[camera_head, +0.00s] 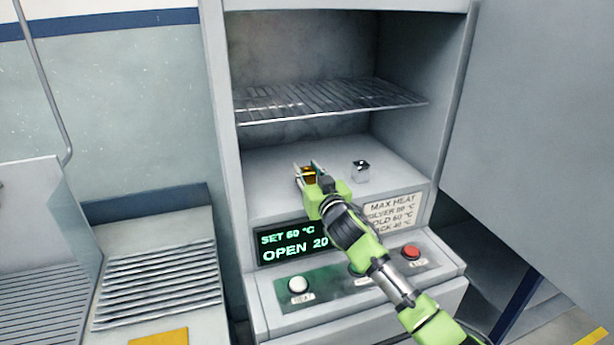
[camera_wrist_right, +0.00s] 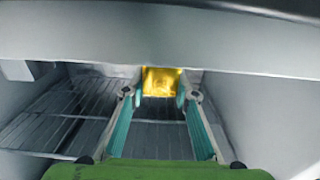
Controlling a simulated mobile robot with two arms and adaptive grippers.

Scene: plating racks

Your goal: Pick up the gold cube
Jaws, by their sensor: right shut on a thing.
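The gold cube (camera_head: 309,174) is inside the open oven chamber, near the front of its floor. My right gripper (camera_head: 308,171) reaches in from the lower right and is shut on it. In the right wrist view the gold cube (camera_wrist_right: 160,82) sits between the two fingertips (camera_wrist_right: 160,90), with a finger against each side. I cannot tell whether the cube still touches the floor. My left gripper is not in view.
A silver cube (camera_head: 361,171) stands on the chamber floor to the right of my gripper. A wire rack (camera_head: 330,98) spans the chamber above. Below are a display (camera_head: 292,245), a white button (camera_head: 298,285) and a red button (camera_head: 411,251). Slatted racks (camera_head: 158,285) stand at left.

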